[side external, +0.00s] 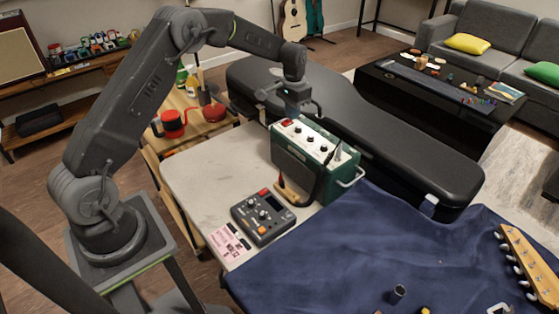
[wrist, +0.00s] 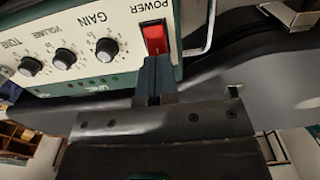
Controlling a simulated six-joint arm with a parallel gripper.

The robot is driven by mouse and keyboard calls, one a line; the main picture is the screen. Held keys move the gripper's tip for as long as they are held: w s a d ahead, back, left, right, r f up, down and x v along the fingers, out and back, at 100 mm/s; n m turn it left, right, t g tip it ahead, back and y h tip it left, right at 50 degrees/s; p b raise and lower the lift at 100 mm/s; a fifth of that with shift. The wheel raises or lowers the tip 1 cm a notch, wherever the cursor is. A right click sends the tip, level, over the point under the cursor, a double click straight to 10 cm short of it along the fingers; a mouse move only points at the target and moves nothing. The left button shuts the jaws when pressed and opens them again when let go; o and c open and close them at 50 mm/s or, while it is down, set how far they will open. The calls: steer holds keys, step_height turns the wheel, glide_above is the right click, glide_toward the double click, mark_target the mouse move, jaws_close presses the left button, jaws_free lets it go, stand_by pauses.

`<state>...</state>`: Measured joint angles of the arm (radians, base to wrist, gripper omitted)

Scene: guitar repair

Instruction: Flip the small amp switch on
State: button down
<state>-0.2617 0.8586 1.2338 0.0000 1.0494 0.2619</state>
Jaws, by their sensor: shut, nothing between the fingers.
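The small green amp (side external: 309,160) stands on the pale worktop, its cream control panel facing up. In the wrist view the panel (wrist: 85,35) shows a red switch (wrist: 155,37) under the word POWER, beside the GAIN, VOLUME and TONE knobs. The red switch also shows in the side view (side external: 288,122). My gripper (wrist: 155,62) is shut and empty, its fingertips at the near edge of the red switch, partly covering it. I cannot tell whether they touch it or which way the switch is tipped. In the side view my gripper (side external: 293,112) is just above the switch end of the amp.
A metal handle (side external: 352,178) sticks out at the amp's right end. A dark effects pedal (side external: 262,217) and a pink card (side external: 229,243) lie in front. A black guitar case (side external: 400,155) lies behind. A blue cloth (side external: 350,250) covers the right side.

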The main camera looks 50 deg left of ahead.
steer(key=shift+f, duration=0.3)
steer(key=shift+r, duration=3.55)
steer(key=shift+r, duration=0.1)
step_height(320, 180, up, 8)
steer(key=t, duration=0.1)
glide_above(292, 122)
steer(key=s+d, duration=0.4)
steer(key=s+d+r+t, duration=0.2)
steer(key=s+d+r, duration=0.3)
steer(key=s, duration=0.4)
steer(key=s+d+t, duration=0.1)
steer(key=s+d, duration=0.1)
steer(key=s, duration=0.8)
steer(key=s+d+t, duration=0.1)
steer(key=s+d, duration=0.1)
steer(key=s, duration=0.8)
steer(key=shift+s+d+f+t, duration=0.15)
steer(key=shift+d+f+t, duration=0.1)
steer(key=shift+d+t, duration=0.05)
